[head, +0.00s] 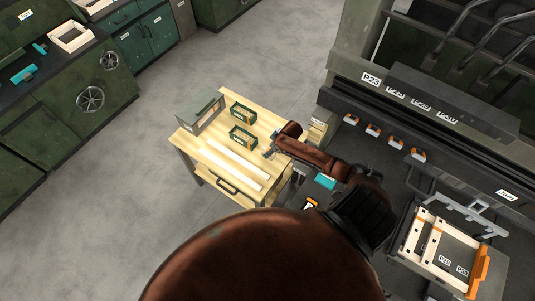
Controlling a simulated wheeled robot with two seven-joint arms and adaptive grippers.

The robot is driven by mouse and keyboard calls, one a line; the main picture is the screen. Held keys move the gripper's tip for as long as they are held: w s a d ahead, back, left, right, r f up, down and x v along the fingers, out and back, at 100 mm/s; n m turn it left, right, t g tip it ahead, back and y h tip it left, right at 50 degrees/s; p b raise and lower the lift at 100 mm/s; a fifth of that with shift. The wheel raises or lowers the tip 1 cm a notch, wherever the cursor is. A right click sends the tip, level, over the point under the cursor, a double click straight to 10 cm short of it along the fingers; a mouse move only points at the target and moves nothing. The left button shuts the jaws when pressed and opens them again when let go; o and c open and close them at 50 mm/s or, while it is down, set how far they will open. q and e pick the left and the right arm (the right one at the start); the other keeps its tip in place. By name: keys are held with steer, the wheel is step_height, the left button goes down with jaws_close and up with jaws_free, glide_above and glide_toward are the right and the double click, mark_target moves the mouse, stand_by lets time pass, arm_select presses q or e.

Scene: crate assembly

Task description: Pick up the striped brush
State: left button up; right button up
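I cannot make out a striped brush anywhere in the head view. A brown arm of mine, which looks like the right one, rises from the bottom and bends back left over the wooden workbench (190,147). Its gripper (269,153) is small and dark, at the bench's right side, near the white planks (235,164) and the green crates. I cannot tell whether its fingers are open or shut, or whether they hold anything. My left gripper is not in view.
On the bench stand a grey bin (201,112) and two green crates (243,112) (242,138). The grey floor (110,185) at left is clear.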

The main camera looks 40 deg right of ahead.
steer(key=shift+x, duration=1.55)
steer(key=shift+w+r, duration=0.1)
jaws_close()
